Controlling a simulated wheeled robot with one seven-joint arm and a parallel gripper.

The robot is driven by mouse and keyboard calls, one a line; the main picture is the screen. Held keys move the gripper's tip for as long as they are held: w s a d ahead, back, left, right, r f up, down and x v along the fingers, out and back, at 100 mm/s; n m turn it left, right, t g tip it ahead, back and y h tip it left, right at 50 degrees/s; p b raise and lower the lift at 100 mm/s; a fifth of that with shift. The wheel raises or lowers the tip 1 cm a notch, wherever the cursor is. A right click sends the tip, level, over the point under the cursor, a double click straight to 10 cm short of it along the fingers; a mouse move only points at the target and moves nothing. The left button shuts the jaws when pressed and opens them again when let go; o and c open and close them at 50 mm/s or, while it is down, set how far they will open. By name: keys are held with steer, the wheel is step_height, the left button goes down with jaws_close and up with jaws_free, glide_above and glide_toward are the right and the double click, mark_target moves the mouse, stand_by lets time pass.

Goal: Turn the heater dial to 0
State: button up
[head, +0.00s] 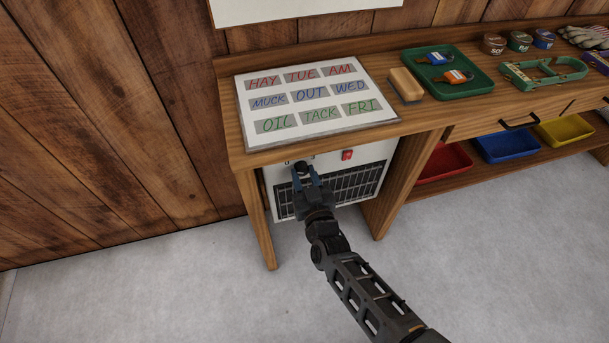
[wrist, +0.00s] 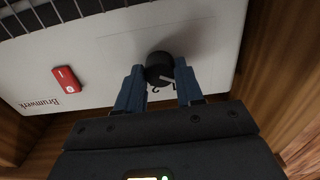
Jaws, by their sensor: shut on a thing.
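The heater (head: 372,153) is a pale box with a dark grille under the left end of the bench. Its dial (head: 302,167) is a black knob on the upper left of the front panel. The dial also shows in the wrist view (wrist: 160,68), upside down, with a light pointer line on it. My gripper (head: 307,178) has its blue fingers on either side of the dial and is shut on it; it also shows in the wrist view (wrist: 159,85). A "0" mark shows left of the dial in the head view. The other marks are partly hidden by the fingers.
A red switch (head: 347,155) sits right of the dial; it also shows in the wrist view (wrist: 68,79). The bench top (head: 240,136) overhangs the heater, with a lettered board (head: 315,78) on it. Wooden legs stand on both sides. The floor in front is clear.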

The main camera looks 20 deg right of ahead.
steer(key=o, duration=1)
steer(key=shift+o, duration=0.2)
steer(key=shift+s, duration=0.1)
steer(key=s+p, duration=0.1)
steer(key=s, duration=0.6)
steer(key=shift+s, duration=0.35)
